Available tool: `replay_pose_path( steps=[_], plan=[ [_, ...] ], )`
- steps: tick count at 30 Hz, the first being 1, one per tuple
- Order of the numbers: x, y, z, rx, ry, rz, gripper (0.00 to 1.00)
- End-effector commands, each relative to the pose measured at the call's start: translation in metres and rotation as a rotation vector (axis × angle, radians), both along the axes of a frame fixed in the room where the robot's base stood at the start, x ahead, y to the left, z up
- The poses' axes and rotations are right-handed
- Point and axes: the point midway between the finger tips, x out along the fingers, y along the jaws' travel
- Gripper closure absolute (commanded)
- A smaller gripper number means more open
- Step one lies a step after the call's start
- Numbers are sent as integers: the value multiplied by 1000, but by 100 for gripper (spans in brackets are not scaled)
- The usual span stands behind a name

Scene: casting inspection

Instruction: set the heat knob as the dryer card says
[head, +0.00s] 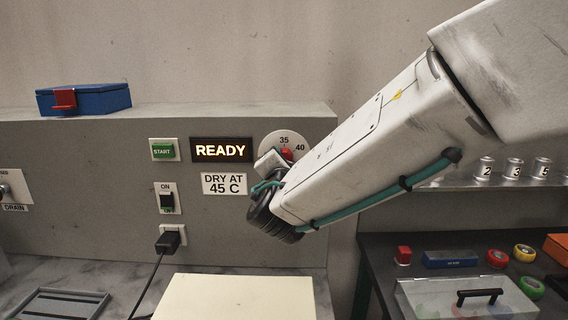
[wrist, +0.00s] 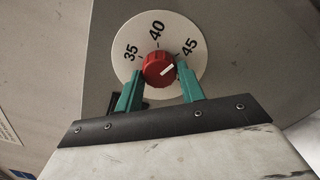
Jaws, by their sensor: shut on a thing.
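The dryer card (head: 224,184) reads "DRY AT 45 C" in the head view. The red heat knob (wrist: 158,68) sits on a round white dial (wrist: 128,30) marked 35, 40 and 45. In the wrist view its white pointer line is directed up and right, at about the 45 mark. My gripper (wrist: 160,84) has its teal fingers on either side of the knob and is shut on it. In the head view the knob (head: 287,153) and dial (head: 283,137) are partly hidden by my gripper and arm, with 45 out of sight.
The panel holds a lit READY display (head: 221,150), a green START button (head: 163,150), an ON/OFF switch (head: 167,201) and a plugged-in black cord (head: 169,240). A blue box (head: 90,100) sits on the ledge. Numbered cans (head: 513,170) stand on a shelf at right.

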Motion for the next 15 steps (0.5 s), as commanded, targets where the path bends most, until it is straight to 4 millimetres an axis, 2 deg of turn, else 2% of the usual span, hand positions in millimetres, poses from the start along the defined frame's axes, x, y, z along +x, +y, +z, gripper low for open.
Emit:
replay_pose_path(
  steps=[7,15],
  plan=[
    [0,1,0,112,-3,1,84],
    [0,1,0,157,-5,1,84]
  ],
)
